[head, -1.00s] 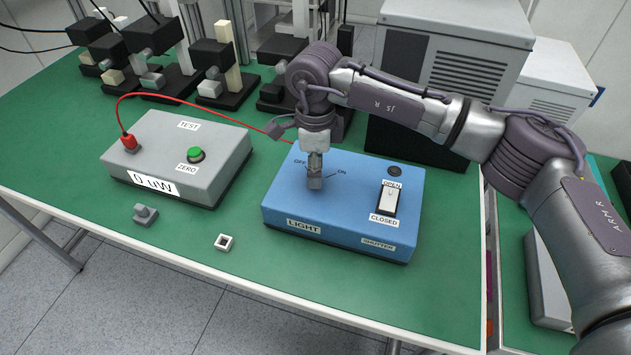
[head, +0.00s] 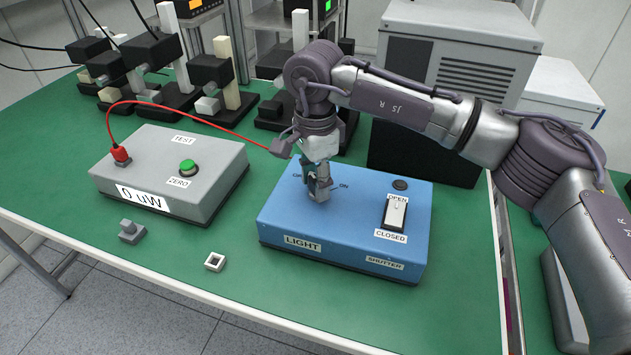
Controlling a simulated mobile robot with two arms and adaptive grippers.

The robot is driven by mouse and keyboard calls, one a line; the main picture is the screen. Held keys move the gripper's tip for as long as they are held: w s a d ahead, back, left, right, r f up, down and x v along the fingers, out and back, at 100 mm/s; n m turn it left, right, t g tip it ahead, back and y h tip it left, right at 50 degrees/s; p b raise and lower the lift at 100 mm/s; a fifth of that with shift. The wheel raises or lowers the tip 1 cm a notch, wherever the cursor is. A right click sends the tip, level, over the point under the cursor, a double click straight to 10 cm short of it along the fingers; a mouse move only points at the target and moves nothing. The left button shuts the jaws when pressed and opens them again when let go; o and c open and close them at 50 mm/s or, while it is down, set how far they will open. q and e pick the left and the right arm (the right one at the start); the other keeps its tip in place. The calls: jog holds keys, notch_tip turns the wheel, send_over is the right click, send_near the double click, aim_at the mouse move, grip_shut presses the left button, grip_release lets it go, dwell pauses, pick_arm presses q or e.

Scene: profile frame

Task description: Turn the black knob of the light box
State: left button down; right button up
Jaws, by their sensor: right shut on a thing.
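The blue light box (head: 345,240) sits on the green table with its LIGHT label toward the front edge. My right gripper (head: 319,192) points down onto the left part of its top, between the OFF and ON marks. Its fingers are shut on the black knob, which they hide almost wholly, so I cannot read the knob's angle. The shutter switch (head: 396,213), white in a black frame, stands at the right of the box top between OPEN and CLOSED labels. My left gripper is not in view.
A grey meter (head: 190,165) reading 0 uW, with a green button and red plug, stands left. A red cable arcs toward the light box. A small grey part (head: 131,231) and a white square ring (head: 215,262) lie in front. Optical mounts and a large instrument stand behind.

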aim_at(315, 179)
jog(key=shift+r, duration=0.1)
jog(key=o, duration=1.1)
jog(key=shift+o, duration=0.2)
notch_tip(315, 179, up, 12)
